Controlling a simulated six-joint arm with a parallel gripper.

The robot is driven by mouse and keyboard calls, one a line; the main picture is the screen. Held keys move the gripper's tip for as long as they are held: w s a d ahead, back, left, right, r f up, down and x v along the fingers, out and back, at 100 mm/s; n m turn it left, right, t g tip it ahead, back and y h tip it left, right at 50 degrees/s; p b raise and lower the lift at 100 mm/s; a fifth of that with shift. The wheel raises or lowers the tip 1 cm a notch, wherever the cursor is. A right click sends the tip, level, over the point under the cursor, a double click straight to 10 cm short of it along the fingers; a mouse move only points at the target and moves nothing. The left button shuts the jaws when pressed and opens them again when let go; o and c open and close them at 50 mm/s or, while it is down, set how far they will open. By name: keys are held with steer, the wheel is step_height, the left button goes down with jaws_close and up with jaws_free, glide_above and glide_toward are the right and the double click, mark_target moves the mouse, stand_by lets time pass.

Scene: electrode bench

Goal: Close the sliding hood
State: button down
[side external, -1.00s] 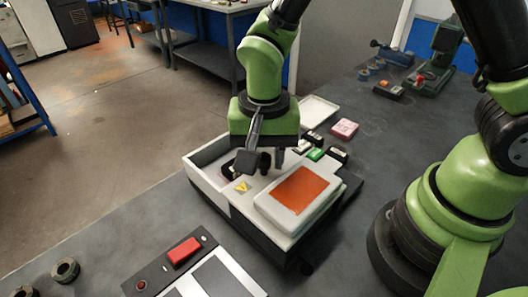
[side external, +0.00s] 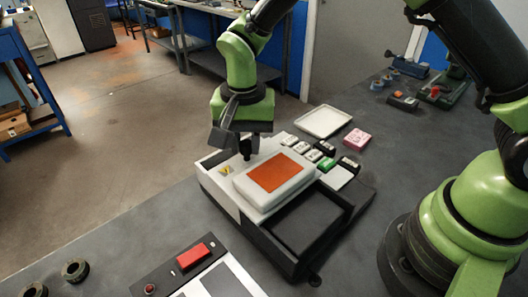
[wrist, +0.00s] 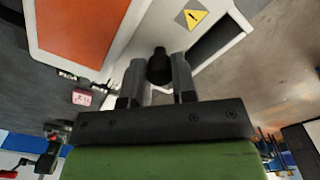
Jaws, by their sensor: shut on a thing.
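The sliding hood (side external: 245,184) is a white cover with an orange panel, lying on top of a white and black box (side external: 232,205). It sits toward the box's upper-left side, leaving a dark recess (side external: 308,222) open at the lower right. The hood's white edge and orange panel also show in the wrist view (wrist: 118,35). My gripper (side external: 246,152) is at the hood's far edge. In the wrist view, its two fingers (wrist: 158,72) are shut on a round black knob (wrist: 160,60) beside the hood. The knob's attachment is hidden.
A yellow warning label (wrist: 193,15) is near my fingers. Several small labelled blocks (side external: 313,155), a pink block (side external: 357,138) and a white tray (side external: 323,121) lie behind the box.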

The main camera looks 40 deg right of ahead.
steer(key=shift+w, duration=2.75)
steer(key=c, duration=1.2)
jaws_free()
step_height(320, 180, up, 10)
steer(key=shift+s, duration=0.1)
